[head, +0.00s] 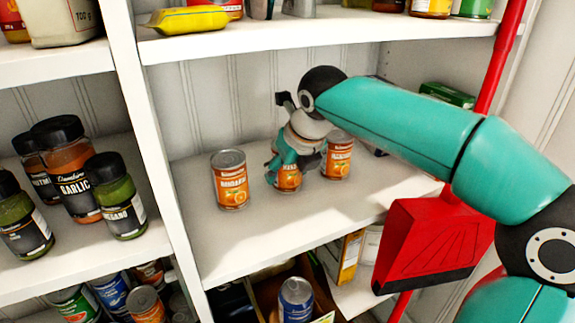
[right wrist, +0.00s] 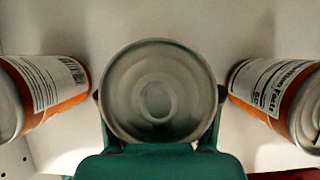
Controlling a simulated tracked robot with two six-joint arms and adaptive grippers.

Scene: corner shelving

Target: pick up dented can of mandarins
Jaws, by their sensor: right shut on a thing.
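Three orange mandarin cans stand in a row on the middle white shelf. The left can (head: 230,180) and the right can (head: 338,156) stand free on either side. My right gripper (head: 287,172) is shut on the middle can (head: 289,181), its fingers around the can's sides. In the right wrist view the round metal top of the middle can (right wrist: 158,92) sits between the fingers. The neighbouring cans also show there at the left (right wrist: 50,92) and right (right wrist: 280,98). I cannot make out a dent on any can. My left gripper is out of view.
Spice jars (head: 66,165) stand in the bay to the left, behind an upright post (head: 150,130). A red dustpan-like piece (head: 430,245) and red pole (head: 500,50) are at the right. The shelf (head: 255,232) is bare in front of the cans.

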